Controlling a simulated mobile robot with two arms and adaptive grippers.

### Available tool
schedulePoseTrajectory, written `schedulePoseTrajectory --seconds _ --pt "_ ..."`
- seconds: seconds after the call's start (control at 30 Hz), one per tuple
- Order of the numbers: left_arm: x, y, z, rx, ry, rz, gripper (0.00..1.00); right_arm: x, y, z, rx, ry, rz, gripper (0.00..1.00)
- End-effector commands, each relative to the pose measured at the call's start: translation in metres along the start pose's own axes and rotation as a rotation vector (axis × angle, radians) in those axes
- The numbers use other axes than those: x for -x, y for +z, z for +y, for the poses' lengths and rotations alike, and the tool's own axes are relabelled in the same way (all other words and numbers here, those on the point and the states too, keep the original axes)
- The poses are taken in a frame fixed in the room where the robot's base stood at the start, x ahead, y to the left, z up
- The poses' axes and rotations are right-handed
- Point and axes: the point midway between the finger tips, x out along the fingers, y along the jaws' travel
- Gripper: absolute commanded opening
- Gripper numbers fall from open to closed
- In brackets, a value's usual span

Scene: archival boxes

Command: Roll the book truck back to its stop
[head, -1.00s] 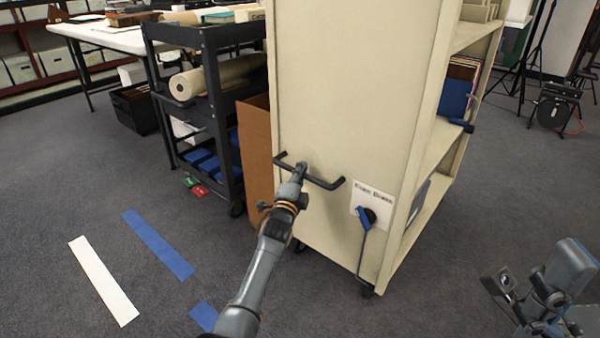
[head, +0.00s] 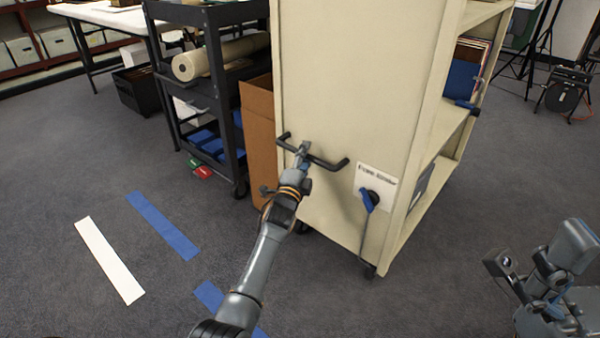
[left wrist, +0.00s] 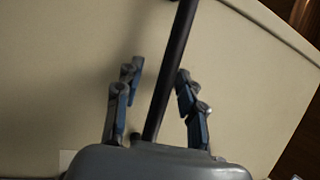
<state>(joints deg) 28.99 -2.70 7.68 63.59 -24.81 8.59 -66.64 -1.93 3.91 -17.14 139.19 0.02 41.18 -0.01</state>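The cream book truck (head: 345,80) stands upright on casters in the middle of the head view, with shelves open to the right. A black bar handle (head: 325,163) crosses its end panel; it also shows in the left wrist view (left wrist: 176,60). My left gripper (head: 303,148) is at the handle's left part. In the left wrist view, its fingers (left wrist: 160,85) are apart on either side of the bar, with gaps showing.
A dark cart (head: 225,95) with rolls and a brown carton (head: 257,130) stand close left of the truck. A white strip (head: 108,260) and blue strips (head: 162,225) mark the floor. A cable reel (head: 562,95) and tripods stand at back right. The front-left floor is clear.

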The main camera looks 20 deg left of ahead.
Motion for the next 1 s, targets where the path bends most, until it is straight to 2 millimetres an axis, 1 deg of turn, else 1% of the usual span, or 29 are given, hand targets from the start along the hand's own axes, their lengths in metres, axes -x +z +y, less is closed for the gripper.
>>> schedulePoseTrajectory --seconds 0.3,0.4,0.5,0.6,0.7,1.0 --pt "0.062 -0.002 0.002 0.000 0.003 0.002 0.39 -0.001 0.000 0.000 0.000 -0.002 0.002 1.00" --pt "0.081 -0.003 0.002 0.001 0.003 0.004 0.39 -0.001 0.000 0.000 0.000 -0.002 0.002 1.00" --pt "0.095 -0.003 0.002 0.001 0.004 0.005 0.39 -0.001 0.000 0.000 0.000 -0.002 0.002 1.00" --pt "0.103 -0.004 0.002 0.001 0.004 0.005 0.39 -0.001 0.000 0.000 0.000 -0.003 0.002 1.00" --pt "0.107 -0.004 0.002 0.001 0.003 0.005 0.39 -0.001 0.000 -0.001 0.000 -0.003 0.002 1.00" --pt "0.107 -0.004 0.002 0.002 0.003 0.005 0.39 -0.001 0.000 -0.001 -0.001 -0.003 0.002 1.00"
